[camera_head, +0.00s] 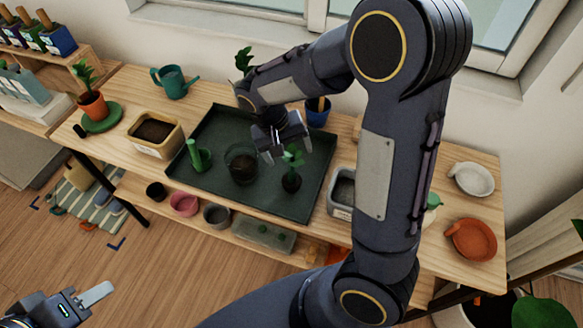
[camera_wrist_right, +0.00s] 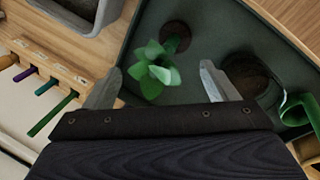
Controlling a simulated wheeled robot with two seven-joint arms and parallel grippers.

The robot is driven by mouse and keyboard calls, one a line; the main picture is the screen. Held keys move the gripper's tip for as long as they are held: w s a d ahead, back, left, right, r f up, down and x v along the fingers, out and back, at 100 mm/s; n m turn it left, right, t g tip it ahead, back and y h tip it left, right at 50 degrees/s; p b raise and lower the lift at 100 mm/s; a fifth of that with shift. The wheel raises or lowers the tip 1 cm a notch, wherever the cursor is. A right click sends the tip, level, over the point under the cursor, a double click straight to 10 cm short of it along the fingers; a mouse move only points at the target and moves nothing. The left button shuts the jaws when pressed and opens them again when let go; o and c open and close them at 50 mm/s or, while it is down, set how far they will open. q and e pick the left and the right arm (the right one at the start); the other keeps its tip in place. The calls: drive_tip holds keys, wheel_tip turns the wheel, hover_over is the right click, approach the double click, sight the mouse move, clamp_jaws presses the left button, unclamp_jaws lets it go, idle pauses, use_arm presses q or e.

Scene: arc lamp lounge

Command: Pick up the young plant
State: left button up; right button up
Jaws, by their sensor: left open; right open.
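The young plant (camera_head: 292,158), with green leaves and a dark soil plug, stands upright on the dark green tray (camera_head: 215,128). In the right wrist view, the plant (camera_wrist_right: 155,72) shows its leaves between and a little beyond the fingertips, with the dark plug (camera_wrist_right: 175,38) farther off. My right gripper (camera_head: 287,152) is open and empty, reaching down just above and behind the plant. It also shows open in its wrist view (camera_wrist_right: 163,72). My left gripper (camera_head: 92,295) is open at the lower left, far from the table, partly cut off by the frame.
A round soil-filled pot (camera_head: 242,166) and a green cylindrical item (camera_head: 197,155) share the tray. A soil box (camera_head: 155,133) and watering can (camera_head: 173,82) stand left of it. A grey container (camera_head: 343,190) stands right. My right arm hides part of the table.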

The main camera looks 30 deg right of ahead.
drive_tip(key=shift+x, duration=1.55)
drive_tip(key=shift+s, duration=0.1)
drive_tip(key=shift+c, duration=0.5)
drive_tip(key=c, duration=1.3)
drive_tip(key=shift+r, duration=0.15)
